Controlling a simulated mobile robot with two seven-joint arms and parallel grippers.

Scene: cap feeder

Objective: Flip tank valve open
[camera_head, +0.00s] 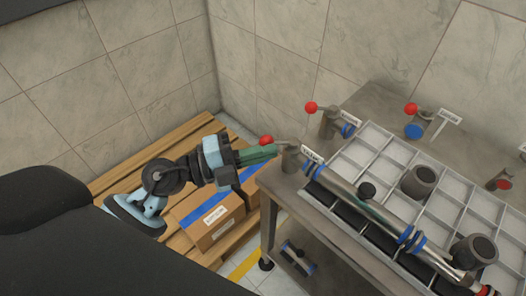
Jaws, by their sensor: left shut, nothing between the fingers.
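Several valves with red ball knobs stand on the grey metal table. The nearest valve (290,158) is at the table's left corner, with its lever (283,142) pointing left to a red knob (266,140). My left gripper (272,151) is shut and empty, with its green fingers right beside this lever and just below the knob. I cannot tell whether they touch. A second valve (329,123) has its red knob (311,107) to the left, and a third (420,124) stands further right. Which one is the tank valve is not clear. My right gripper is not in view.
A white divided tray (372,138) covers much of the table (270,183), with a steel pipe (370,207) along its near edge and dark cylinders (420,180) on it. A cardboard box (217,226) sits on a wooden pallet (115,178) under my left arm. Tiled walls stand behind.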

